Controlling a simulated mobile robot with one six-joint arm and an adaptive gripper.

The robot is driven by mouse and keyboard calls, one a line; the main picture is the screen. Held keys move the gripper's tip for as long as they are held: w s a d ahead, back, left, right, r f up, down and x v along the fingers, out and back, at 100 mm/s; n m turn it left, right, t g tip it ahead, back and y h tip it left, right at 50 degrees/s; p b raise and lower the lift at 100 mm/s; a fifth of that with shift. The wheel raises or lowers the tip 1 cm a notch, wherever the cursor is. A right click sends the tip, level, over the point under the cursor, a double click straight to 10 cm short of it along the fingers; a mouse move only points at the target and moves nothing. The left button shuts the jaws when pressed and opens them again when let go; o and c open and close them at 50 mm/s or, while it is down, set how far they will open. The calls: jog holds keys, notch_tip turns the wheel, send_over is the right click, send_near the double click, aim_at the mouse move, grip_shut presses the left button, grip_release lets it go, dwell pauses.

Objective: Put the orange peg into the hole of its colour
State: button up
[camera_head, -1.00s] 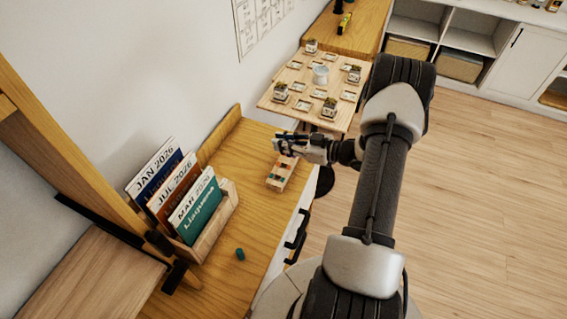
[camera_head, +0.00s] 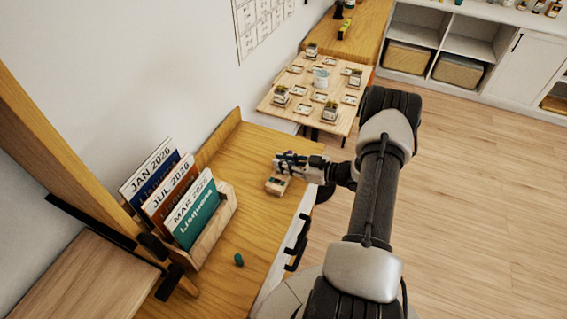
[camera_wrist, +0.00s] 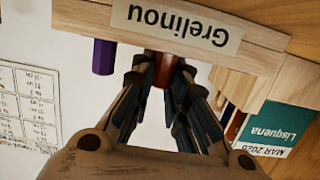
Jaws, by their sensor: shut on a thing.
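The wooden peg block (camera_head: 276,187) sits on the desk, partly covered by my gripper (camera_head: 281,163). In the wrist view the block (camera_wrist: 258,52) appears upside down, with a label reading "Grelinou". My gripper (camera_wrist: 165,78) is shut on the orange peg (camera_wrist: 165,68), whose far end meets the block's edge in the picture. I cannot tell whether it is inside a hole or only in front of one. A purple peg (camera_wrist: 103,56) projects from the block beside it. The block's holes are hidden in both views.
A teal peg (camera_head: 239,260) lies on the desk (camera_head: 225,155) near the calendar holder (camera_head: 215,225). A small table (camera_head: 290,105) with several pots stands behind. The desk left of the block is clear; white drawers are at its right edge.

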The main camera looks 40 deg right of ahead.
jog(key=o, duration=0.8)
jog(key=shift+f, duration=0.1)
